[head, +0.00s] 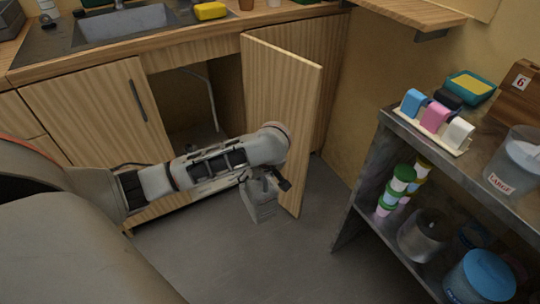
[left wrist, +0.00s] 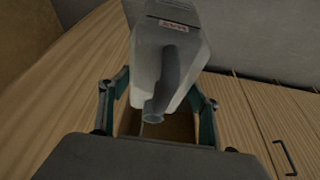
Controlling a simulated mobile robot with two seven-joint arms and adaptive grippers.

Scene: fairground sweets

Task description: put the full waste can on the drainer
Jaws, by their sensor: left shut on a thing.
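The waste can, a grey canister (head: 262,208) with a short spout, hangs below my left gripper (head: 265,182), in front of the open cupboard. In the left wrist view the can (left wrist: 172,55) shows its spout and a small label with red letters, between the two fingers of the left gripper (left wrist: 158,108). The gripper is shut on it. The can looks clear of the floor; its fill cannot be seen. A dark, flat drainer area (head: 45,44) lies beside the sink basin at the upper left. My right gripper is not in view.
The cupboard door (head: 285,95) stands open close behind the can. The sink basin (head: 125,25) and a yellow sponge (head: 210,11) are on the wooden counter. A grey shelf unit (head: 400,130) with tubs and jars stands at right. Floor between is clear.

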